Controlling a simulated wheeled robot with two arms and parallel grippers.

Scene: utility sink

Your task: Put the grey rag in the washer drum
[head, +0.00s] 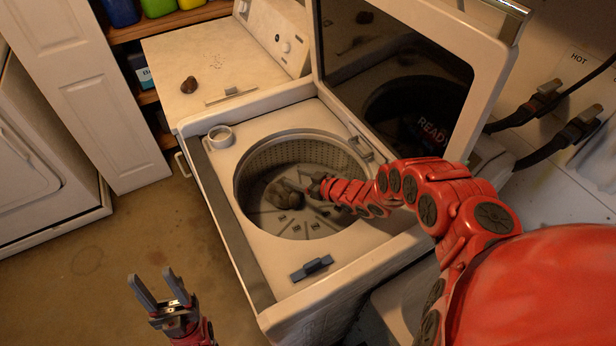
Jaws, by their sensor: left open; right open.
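The grey rag (283,196) lies bunched up inside the washer drum (262,165), on the drum floor left of its middle. The washer's top opening is uncovered, with its lid (495,60) raised. My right gripper (300,187) reaches down into the drum from the right, open, with its fingertips close to the rag's right side. I cannot tell whether they touch the rag. My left gripper (158,292) is open and empty, in front of the washer at the lower left, above the floor.
A second white machine (205,65) with a small brown object (189,85) on top stands behind the washer. Shelves with bottles (120,10) are at the upper left. Hoses (550,98) run along the right wall. The brown floor (120,240) at left is clear.

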